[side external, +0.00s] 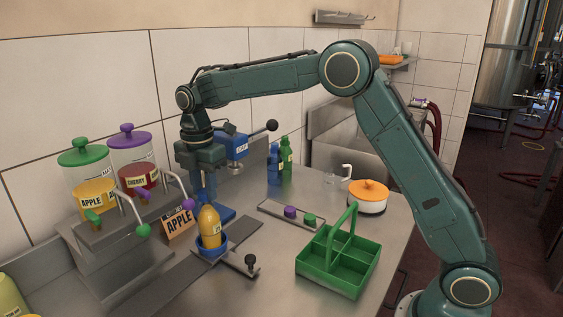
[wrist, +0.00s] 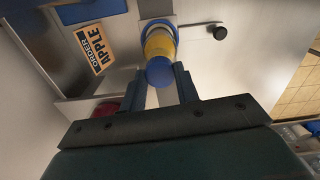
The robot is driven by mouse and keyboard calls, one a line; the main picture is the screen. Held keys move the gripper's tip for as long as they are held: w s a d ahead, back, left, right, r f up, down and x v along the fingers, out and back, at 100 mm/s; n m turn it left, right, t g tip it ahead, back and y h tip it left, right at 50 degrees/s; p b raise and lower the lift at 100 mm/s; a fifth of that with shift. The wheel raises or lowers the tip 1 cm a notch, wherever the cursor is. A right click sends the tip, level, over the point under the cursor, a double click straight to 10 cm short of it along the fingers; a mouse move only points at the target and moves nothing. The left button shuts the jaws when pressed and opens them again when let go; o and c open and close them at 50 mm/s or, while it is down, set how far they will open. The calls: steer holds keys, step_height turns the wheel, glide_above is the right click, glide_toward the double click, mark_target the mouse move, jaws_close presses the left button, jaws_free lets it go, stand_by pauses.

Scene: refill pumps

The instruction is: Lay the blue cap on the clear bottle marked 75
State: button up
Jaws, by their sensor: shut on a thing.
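In the wrist view my gripper (wrist: 161,80) is shut on the blue cap (wrist: 160,71), which sits between the fingertips. In the side view my gripper (side external: 208,198) points down just behind the bottle; the cap cannot be made out there. The bottle (side external: 209,227), filled with yellow-orange, stands upright in a blue holder (side external: 212,247); its marking is too small to read. In the wrist view the bottle (wrist: 160,42) shows beyond the cap, partly covered by it. I cannot tell whether cap and bottle touch.
An APPLE order sign (side external: 179,223) stands left of the bottle. Dispensers with green (side external: 83,152) and purple (side external: 125,137) lids are behind it. A blue lever device (side external: 236,147) stands behind my gripper. A rack holds purple (side external: 290,212) and green caps. A green crate (side external: 337,283) is front right.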

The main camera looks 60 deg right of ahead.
mark_target(205, 191)
steer(key=shift+f, duration=0.2)
steer(key=o, duration=0.8)
steer(key=shift+o, duration=0.2)
steer(key=shift+r, duration=3.5)
